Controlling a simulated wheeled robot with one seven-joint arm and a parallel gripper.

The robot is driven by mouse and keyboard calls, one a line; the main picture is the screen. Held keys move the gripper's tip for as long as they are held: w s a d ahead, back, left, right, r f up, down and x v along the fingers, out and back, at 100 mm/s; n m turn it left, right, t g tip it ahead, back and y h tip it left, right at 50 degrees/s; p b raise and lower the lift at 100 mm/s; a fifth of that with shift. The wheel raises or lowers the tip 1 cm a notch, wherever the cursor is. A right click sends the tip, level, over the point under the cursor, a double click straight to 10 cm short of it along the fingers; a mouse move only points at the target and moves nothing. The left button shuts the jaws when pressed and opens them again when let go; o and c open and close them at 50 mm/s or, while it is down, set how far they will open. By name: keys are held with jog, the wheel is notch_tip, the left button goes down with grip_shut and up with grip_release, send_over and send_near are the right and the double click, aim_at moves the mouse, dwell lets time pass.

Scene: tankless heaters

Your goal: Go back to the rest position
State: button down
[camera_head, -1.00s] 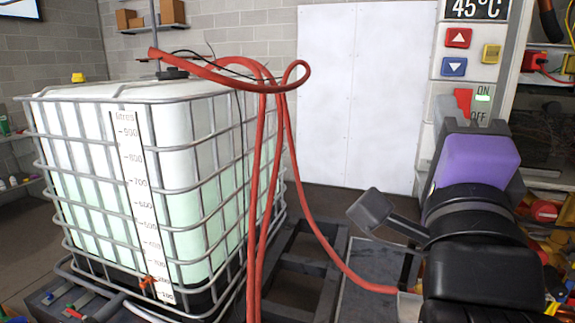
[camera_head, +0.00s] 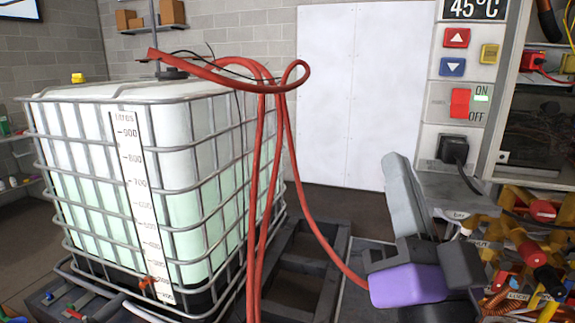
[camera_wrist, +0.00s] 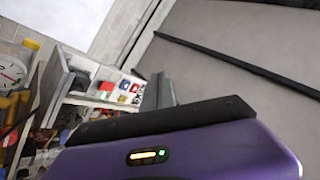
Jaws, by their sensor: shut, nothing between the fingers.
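My gripper (camera_head: 398,168) is in the lower right of the head view, with its grey fingers pointing up and its purple body below them. The fingers are shut and hold nothing. They are apart from the control panel (camera_head: 440,103), which stands up and to the right. The panel's red rocker switch (camera_head: 460,103) shows in full beside a lit green ON mark (camera_head: 482,98). The display (camera_head: 476,9) above reads 45°C. In the wrist view, my purple gripper body fills the bottom, and the panel (camera_wrist: 105,88) shows small and tilted behind it.
A caged white tank (camera_head: 190,180) with red hoses (camera_head: 265,170) fills the left. A black plug (camera_head: 455,150) sits in a socket below the switch. Cluttered tools and cables (camera_head: 525,240) lie at the right. A white wall panel (camera_head: 365,90) stands behind.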

jog(key=s+d+f+n+g+y, duration=0.15)
jog(key=s+f+n, duration=0.3)
jog(key=f, duration=0.65)
jog(key=s+d+f+n+g+y, duration=0.1)
jog(key=s+f+n+g, duration=0.15)
jog(key=s+f, duration=0.65)
jog(key=s+d+f+g+h, duration=0.1)
jog(key=s+d+f+g, duration=0.1)
jog(key=s+f, duration=0.7)
jog(key=s+d+f+m+g+h, duration=0.1)
jog(key=s+d+f+g+h, duration=0.1)
jog(key=s+f, duration=0.6)
jog(key=shift+s+d+f+g, duration=0.35)
jog(key=shift+d+f+g, duration=0.25)
jog(key=shift+f+g, duration=0.45)
jog(key=shift+r, duration=0.15)
